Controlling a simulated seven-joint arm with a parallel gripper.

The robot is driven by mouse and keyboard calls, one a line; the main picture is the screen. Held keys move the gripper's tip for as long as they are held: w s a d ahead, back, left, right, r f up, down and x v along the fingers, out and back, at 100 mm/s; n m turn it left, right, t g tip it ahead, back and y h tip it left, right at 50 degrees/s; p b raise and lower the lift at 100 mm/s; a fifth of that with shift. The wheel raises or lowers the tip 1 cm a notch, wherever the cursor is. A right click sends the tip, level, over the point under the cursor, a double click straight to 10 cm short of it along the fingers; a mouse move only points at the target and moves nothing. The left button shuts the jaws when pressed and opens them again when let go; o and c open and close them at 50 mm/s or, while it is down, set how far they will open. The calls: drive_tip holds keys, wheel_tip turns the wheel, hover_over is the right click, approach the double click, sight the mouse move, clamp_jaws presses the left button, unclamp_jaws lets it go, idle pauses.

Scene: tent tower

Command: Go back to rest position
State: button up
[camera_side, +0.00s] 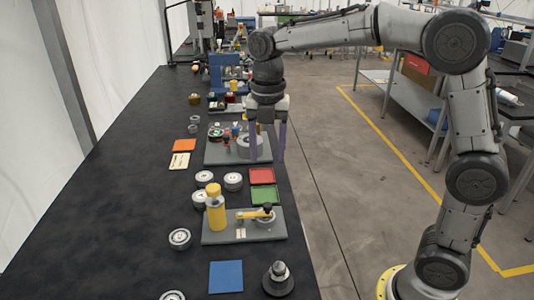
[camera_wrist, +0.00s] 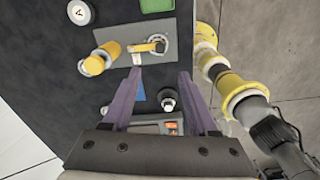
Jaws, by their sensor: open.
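My gripper (camera_side: 267,142) hangs from my arm above the right edge of the black table, pointing down. Its two purple fingers are apart with nothing between them. In the wrist view my gripper (camera_wrist: 158,85) also shows the fingers spread, over the table near a grey plate (camera_wrist: 133,57). In the side view that grey plate (camera_side: 222,237) carries a yellow cylinder (camera_side: 215,212) and a yellow lever on a round ring. The plate stands nearer the camera than the gripper.
A second grey plate (camera_side: 219,154) with round parts lies behind the fingers. Red (camera_side: 261,176) and green trays, several grey discs, an orange square (camera_side: 184,146) and a blue square (camera_side: 226,277) lie on the table. A dark knobbed part (camera_side: 278,279) stands at the near edge. Open floor lies right.

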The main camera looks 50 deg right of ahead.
drive_tip(key=s+d+r+m+t, duration=0.1)
drive_tip(key=s+r+m+t, duration=0.15)
drive_tip(key=s, duration=0.45)
drive_tip(key=s+d+r+m+t, duration=0.1)
drive_tip(key=s+r+m, duration=0.25)
drive_tip(key=s, duration=0.25)
drive_tip(key=s+f+m+t, duration=0.2)
drive_tip(key=s+f+m, duration=0.5)
drive_tip(key=m, duration=1.1)
drive_tip(key=shift+s+d+f+m, duration=0.3)
drive_tip(key=shift+s+d+f, duration=0.05)
drive_tip(key=shift+s, duration=0.55)
